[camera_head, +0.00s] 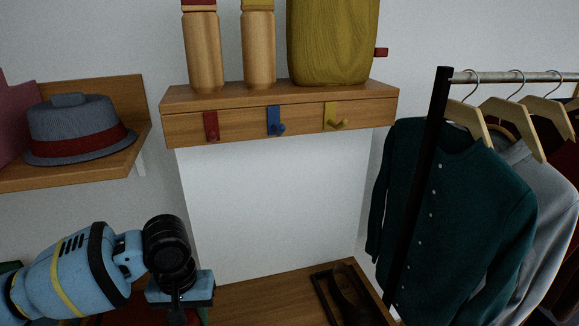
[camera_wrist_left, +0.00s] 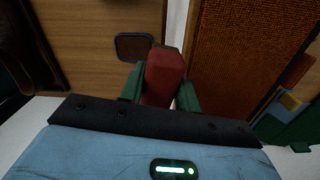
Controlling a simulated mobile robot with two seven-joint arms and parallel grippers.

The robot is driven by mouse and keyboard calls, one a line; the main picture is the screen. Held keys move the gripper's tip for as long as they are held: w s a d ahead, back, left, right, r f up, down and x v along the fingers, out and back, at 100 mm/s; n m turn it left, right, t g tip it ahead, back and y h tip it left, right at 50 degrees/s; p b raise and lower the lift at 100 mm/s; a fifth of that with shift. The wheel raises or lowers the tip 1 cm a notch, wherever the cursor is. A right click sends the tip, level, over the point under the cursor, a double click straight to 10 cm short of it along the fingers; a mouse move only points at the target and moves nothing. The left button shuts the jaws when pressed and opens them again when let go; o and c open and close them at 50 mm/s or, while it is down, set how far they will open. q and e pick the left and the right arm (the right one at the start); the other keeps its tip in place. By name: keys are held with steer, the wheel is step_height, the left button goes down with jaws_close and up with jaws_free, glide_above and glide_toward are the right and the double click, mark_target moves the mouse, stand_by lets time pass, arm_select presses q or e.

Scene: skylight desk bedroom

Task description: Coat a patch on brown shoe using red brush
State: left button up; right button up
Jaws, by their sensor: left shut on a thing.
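A dark brown shoe (camera_head: 352,298) lies on the low wooden bench, at the bottom of the head view, beside or in a dark frame; its lower part is cut off. My left gripper (camera_head: 180,308) is at the lower left of the head view, left of the shoe. In the left wrist view its green fingers (camera_wrist_left: 160,95) are shut on the red brush (camera_wrist_left: 165,72). The brush's far end and bristles are hidden. A dark brown shape (camera_wrist_left: 18,60) at the left edge of that view may be the shoe. My right gripper is out of view.
The bench (camera_head: 250,298) is bare between gripper and shoe. A small dark square tray (camera_wrist_left: 134,47) lies beyond the brush. A shelf with hooks (camera_head: 280,120) is above, a hat shelf (camera_head: 100,165) at left, hanging clothes (camera_head: 450,210) at right. A brown textured panel (camera_wrist_left: 245,50) is right of the brush.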

arm_select(q)
steer(key=shift+m, duration=0.6)
steer(key=s+a+r, duration=0.2)
steer(key=s+r, duration=0.1)
steer(key=shift+s+a+r, duration=0.1)
steer(key=shift+s+a, duration=0.05)
steer(key=shift+s, duration=0.1)
